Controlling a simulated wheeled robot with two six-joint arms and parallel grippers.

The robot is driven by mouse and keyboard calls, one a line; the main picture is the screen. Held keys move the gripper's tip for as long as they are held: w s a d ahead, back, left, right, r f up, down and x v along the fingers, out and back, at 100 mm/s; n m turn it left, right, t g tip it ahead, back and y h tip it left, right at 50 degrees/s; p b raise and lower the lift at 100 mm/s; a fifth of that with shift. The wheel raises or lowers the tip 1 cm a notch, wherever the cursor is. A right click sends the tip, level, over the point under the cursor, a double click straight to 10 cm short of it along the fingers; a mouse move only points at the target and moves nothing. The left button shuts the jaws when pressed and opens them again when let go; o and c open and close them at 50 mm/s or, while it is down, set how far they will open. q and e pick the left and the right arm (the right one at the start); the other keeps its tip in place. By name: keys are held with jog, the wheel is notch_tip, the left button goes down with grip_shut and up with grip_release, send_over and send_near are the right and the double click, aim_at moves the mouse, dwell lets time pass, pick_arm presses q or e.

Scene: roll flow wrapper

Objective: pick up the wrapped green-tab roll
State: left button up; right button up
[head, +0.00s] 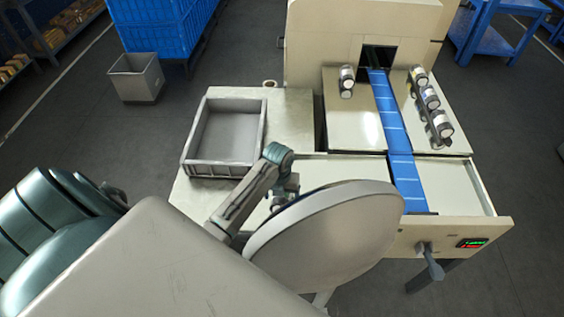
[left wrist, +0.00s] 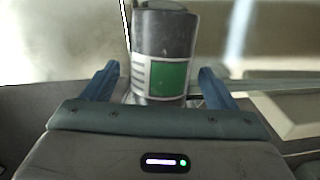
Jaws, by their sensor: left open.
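The wrapped roll with a green tab (left wrist: 167,75) shows in the left wrist view as a grey cylinder with a white-edged label. It stands between the two blue fingers of my left gripper (left wrist: 157,72). The fingers are open, with a visible gap on each side of the roll. In the head view my left gripper (head: 284,189) is low over the table beside the machine, partly covered by my own body. I cannot make out the green-tab roll there. My right gripper is not in view.
An empty grey tray (head: 187,160) sits on the table at left. The wrapper machine (head: 310,40) has a blue belt (head: 390,120), one roll (head: 346,80) left of it and several rolls (head: 430,98) right of it. A grey bin (head: 137,80) stands on the floor.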

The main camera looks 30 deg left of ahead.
pick_arm(q)
jog(key=shift+f, duration=0.15)
jog(key=shift+c, duration=0.7)
jog(key=shift+w, duration=0.1)
jog(key=c, duration=1.2)
jog(key=shift+o, duration=0.2)
